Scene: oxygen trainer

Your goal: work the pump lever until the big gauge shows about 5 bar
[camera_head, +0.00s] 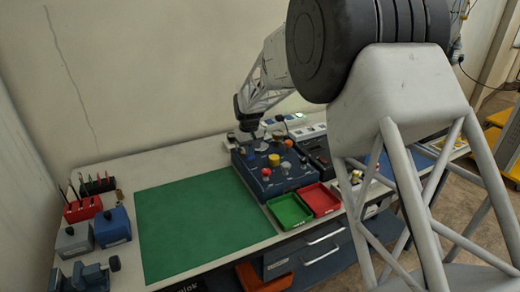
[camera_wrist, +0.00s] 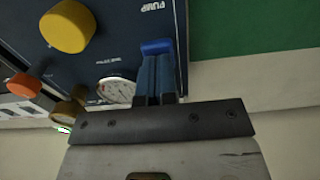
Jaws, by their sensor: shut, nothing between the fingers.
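The blue trainer box (camera_head: 275,174) stands at the back of the table, with knobs on its top. In the wrist view its panel (camera_wrist: 110,35) shows upside down, with a label that seems to read PUMP. A round white gauge (camera_wrist: 117,89) is partly hidden by my gripper; its needle reading is too small to tell. A bright blue piece (camera_wrist: 157,46), possibly the pump lever's handle, shows right at my fingertips. My gripper (camera_wrist: 157,70) is shut with nothing held; whether it touches the blue piece I cannot tell. In the head view my gripper (camera_head: 249,128) is above the box's back left part.
Yellow (camera_wrist: 68,27) and orange (camera_wrist: 24,86) knobs stand up from the panel. A green mat (camera_head: 190,222) lies clear at left. Green (camera_head: 289,210) and red (camera_head: 320,199) trays sit in front of the box. The wall is close behind.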

